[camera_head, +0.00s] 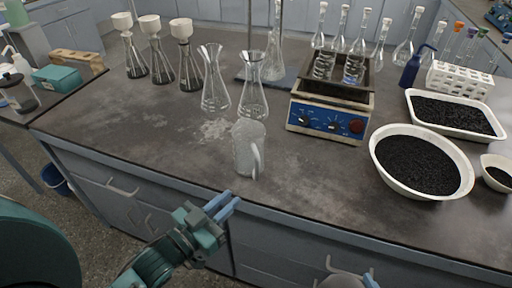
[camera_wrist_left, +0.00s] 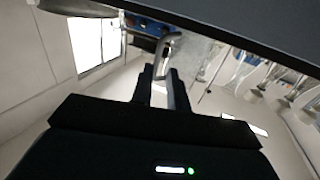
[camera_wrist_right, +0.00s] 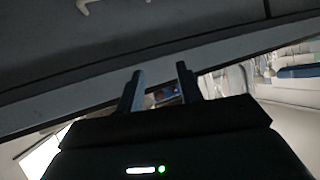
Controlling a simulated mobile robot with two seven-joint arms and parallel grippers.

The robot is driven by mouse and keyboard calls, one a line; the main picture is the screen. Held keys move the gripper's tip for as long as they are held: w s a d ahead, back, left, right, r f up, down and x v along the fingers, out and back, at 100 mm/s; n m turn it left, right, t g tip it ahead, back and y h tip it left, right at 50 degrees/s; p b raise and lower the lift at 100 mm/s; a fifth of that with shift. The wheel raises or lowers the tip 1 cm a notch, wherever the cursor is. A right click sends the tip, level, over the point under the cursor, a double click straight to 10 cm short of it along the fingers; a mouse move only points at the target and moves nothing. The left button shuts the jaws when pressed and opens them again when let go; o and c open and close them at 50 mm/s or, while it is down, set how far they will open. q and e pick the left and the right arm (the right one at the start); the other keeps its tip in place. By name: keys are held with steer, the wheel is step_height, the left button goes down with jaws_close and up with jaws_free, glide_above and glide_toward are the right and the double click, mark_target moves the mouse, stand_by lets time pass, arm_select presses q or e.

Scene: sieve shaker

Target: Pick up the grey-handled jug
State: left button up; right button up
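The jug (camera_head: 244,146) is a clear, greyish vessel standing upright near the front edge of the bench. Its grey handle (camera_head: 257,160) faces the front. My left gripper (camera_head: 226,204) is just in front of the bench edge, short of the jug, with its two fingers apart and empty. In the left wrist view the handle (camera_wrist_left: 161,58) appears in line with the gap between the fingers (camera_wrist_left: 161,85). My right gripper (camera_wrist_right: 159,88) is open and empty below the bench front; only its tip shows at the bottom of the head view.
Two empty conical flasks (camera_head: 214,92) stand behind the jug. A blue-fronted heater (camera_head: 328,118) is behind it to the right. A white bowl of black grains (camera_head: 418,162) and a white tray (camera_head: 452,115) are further right. The bench top (camera_head: 310,180) right of the jug is clear.

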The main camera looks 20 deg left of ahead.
mark_target(255, 176)
arm_select(q)
steer(key=x, duration=1.2)
steer(key=shift+w+d+p, duration=0.15)
steer(key=shift+w+p, duration=0.05)
steer(key=shift+p, duration=0.1)
steer(key=shift+c, duration=0.4)
jaws_close()
steer(key=shift+r, duration=0.15)
